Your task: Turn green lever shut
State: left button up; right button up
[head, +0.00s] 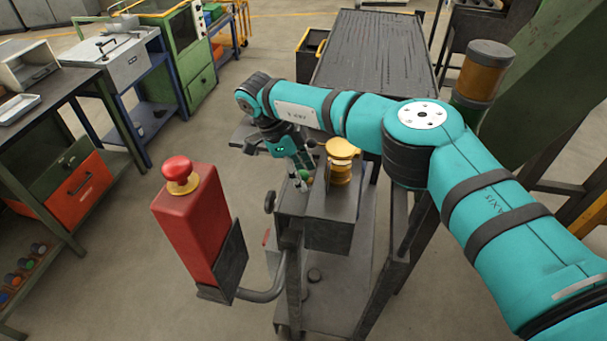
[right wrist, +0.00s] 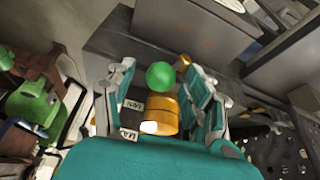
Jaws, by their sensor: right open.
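The green lever's round knob (right wrist: 161,76) shows in the right wrist view, in the gap between my right gripper's fingers. In the head view only a small part of the green knob (head: 304,174) shows, beside the gripper tips on the grey stand. My right gripper (head: 302,180) is open and points down at the knob; its two fingers are on either side of it in the right wrist view (right wrist: 160,85). I cannot tell whether a finger touches it. The lever's arm is mostly hidden. My left gripper is not in view.
A brass cylindrical fitting (head: 342,165) stands on the stand (head: 330,228) close right of the gripper. A red post with a red button (head: 178,170) stands to the left. A dark slatted table (head: 375,50) is behind. Open floor lies at front left.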

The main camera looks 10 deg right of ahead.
jog(key=shift+a, duration=0.1)
jog(key=c, duration=0.4)
grip_shut()
